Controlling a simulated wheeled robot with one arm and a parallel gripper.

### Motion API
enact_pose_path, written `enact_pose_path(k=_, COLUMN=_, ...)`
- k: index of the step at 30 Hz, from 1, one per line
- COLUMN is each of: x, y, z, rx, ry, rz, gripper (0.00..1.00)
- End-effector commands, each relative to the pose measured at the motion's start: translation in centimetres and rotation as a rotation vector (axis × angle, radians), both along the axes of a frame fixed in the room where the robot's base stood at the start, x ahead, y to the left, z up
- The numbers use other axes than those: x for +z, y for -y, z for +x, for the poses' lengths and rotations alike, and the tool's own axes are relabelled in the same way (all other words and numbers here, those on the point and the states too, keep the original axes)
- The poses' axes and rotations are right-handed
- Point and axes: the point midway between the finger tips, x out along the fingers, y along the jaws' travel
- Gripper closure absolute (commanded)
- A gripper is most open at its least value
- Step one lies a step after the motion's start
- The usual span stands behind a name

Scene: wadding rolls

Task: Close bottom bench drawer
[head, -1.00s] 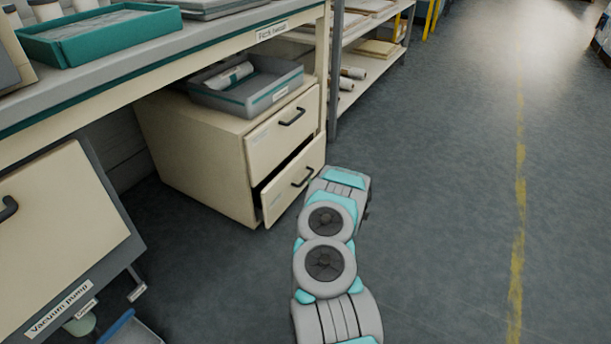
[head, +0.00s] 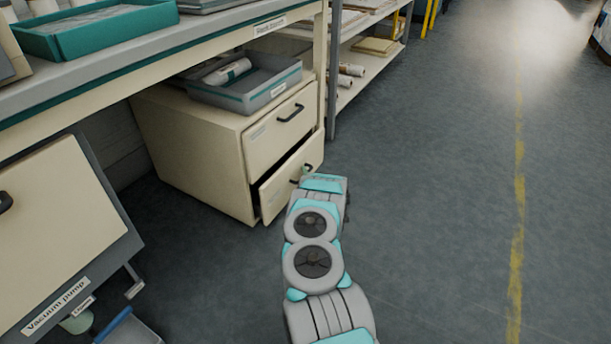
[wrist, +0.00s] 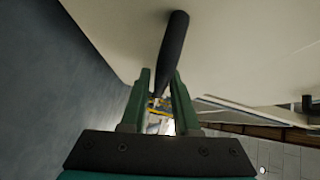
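The bottom drawer (head: 273,201) of the cream bench cabinet is partly open, with a dark gap along its top edge. Its dark handle is mostly covered by my gripper (head: 305,170) in the head view. In the wrist view the cream drawer front (wrist: 245,45) fills the top, and the black handle (wrist: 174,50) runs between and beyond my two green fingers (wrist: 160,88). The fingers stand apart, with a gap visible between them. I cannot tell whether either finger touches the handle.
The upper drawer (head: 270,135) is shut. A grey tray (head: 235,98) with a roll sits on the cabinet under the bench (head: 200,50). A vacuum pump cabinet (head: 60,235) stands at the left. The floor to the right (head: 430,200) is clear.

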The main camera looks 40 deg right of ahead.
Motion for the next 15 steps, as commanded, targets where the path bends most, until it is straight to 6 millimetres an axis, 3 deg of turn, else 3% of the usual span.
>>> enact_pose_path(k=2, x=0.00, y=0.01, z=-0.01, rx=0.000, ry=0.000, rz=0.000, gripper=0.73)
enact_pose_path(k=9, x=0.00, y=0.02, z=-0.03, rx=0.000, ry=0.000, rz=0.000, gripper=1.00)
enact_pose_path(k=15, x=-0.03, y=0.02, z=-0.05, rx=0.000, ry=-0.001, rz=0.000, gripper=1.00)
